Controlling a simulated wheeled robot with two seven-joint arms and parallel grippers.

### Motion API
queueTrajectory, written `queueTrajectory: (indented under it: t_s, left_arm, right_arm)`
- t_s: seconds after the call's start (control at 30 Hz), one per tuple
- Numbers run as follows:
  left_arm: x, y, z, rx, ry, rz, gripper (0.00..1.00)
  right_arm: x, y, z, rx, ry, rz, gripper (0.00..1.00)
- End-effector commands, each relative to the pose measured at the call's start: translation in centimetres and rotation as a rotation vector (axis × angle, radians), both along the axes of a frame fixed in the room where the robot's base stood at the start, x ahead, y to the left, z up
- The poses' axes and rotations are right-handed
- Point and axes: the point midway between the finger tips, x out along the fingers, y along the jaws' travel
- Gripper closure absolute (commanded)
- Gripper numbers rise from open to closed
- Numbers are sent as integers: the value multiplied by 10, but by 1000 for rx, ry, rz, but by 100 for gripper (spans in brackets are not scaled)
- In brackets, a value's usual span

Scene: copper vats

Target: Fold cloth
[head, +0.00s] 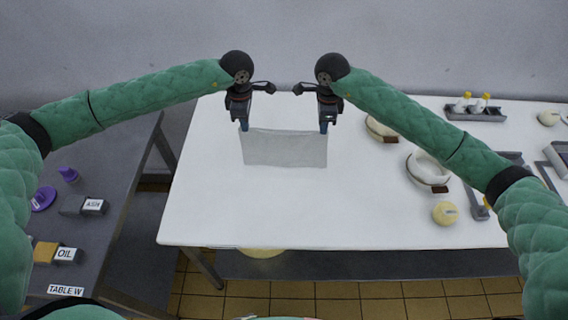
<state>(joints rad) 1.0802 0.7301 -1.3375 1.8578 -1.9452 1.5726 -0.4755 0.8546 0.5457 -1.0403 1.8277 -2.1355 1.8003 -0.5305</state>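A pale grey cloth (284,150) is over the white table in the head view, spread as a rough rectangle. My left gripper (244,126) is at its far left corner, and my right gripper (324,128) is at its far right corner.
The white table (330,215) is clear in front of the cloth. Round white and cream pieces (445,213) and grey racks (474,113) stand on its right. A dark table (120,190) at left holds labelled blocks (93,206) and purple items (43,198).

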Motion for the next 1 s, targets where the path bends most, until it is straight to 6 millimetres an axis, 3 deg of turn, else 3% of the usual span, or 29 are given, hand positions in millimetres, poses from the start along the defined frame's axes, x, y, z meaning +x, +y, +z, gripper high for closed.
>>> queueTrajectory:
  t_s: [0.03, 0.3, 1.0]
  left_arm:
    - [0, 0, 10, 0, 0, 0, 100]
    - [0, 0, 24, 0, 0, 0, 100]
    - [-1, 0, 22, -1, -11, 0, 100]
  right_arm:
    - [0, 0, 10, 0, 0, 0, 100]
    - [0, 0, 23, 1, 1, 1, 100]
    - [0, 0, 22, -1, -12, 1, 100]
